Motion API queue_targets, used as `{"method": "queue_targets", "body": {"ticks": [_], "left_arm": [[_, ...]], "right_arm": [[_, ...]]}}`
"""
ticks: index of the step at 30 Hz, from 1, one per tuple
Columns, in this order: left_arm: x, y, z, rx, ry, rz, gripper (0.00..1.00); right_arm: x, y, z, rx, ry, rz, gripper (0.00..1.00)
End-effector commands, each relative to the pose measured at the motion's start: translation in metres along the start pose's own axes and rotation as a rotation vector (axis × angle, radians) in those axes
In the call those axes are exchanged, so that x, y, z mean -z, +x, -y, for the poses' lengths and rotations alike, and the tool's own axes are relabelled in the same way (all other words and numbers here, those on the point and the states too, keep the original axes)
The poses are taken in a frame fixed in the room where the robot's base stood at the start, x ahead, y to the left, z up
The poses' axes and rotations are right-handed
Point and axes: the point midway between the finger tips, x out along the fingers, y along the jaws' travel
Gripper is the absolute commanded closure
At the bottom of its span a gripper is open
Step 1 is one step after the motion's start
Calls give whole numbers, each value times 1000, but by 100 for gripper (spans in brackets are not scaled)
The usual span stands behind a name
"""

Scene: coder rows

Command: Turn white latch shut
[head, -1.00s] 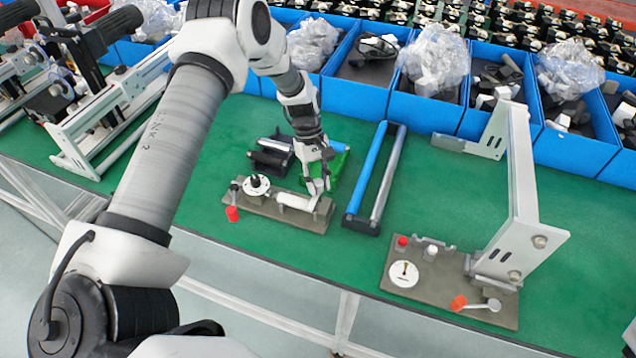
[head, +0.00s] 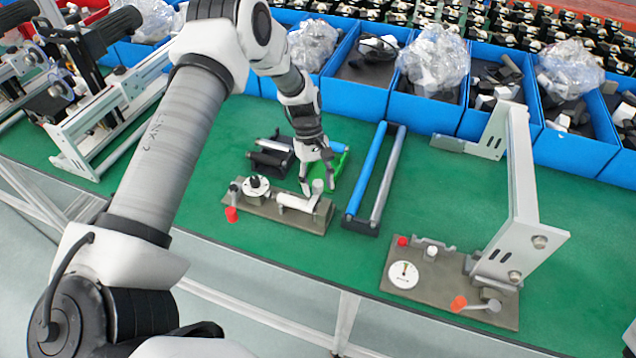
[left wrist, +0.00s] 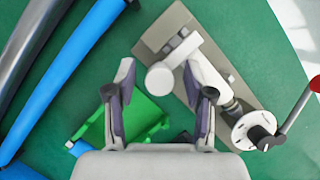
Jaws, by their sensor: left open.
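The white latch (head: 297,202) is a white barrel with a short arm and round knob on a grey-brown base plate (head: 265,206). In the left wrist view, its round white knob (left wrist: 160,76) stands between the fingertips of my left gripper (left wrist: 163,78), with a gap to the left finger. The right finger is close to the white barrel (left wrist: 207,74); I cannot tell whether they touch. My left gripper also shows in the head view (head: 318,186), pointing down over the plate's right end, open. My right gripper is out of view.
A white dial (head: 256,185) and a red-knobbed lever (head: 232,214) sit on the plate's left. A green block (head: 339,160) is just behind. A blue-and-grey bar frame (head: 368,178) stands close right. A second fixture (head: 428,280) is further right. Blue bins line the back.

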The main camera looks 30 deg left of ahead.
Motion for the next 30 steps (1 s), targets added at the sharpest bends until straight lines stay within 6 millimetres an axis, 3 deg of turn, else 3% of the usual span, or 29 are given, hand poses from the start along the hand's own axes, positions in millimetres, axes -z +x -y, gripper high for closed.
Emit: {"method": "queue_targets", "body": {"ticks": [5, 12, 15, 19, 30], "left_arm": [[0, -29, -1, -4, 0, -2, 47], [0, -90, -1, -3, 1, -2, 47], [0, -107, -1, -2, 0, -1, 47], [0, -117, 0, 0, -1, 1, 47], [0, -117, 0, 1, 0, 1, 47]], "right_arm": [[0, 0, 0, 0, 0, 0, 60], [0, 0, 0, 0, 0, 0, 60], [0, 0, 0, 0, 0, 0, 60], [0, 0, 0, 0, 0, 0, 60], [0, 0, 0, 0, 0, 0, 60]]}}
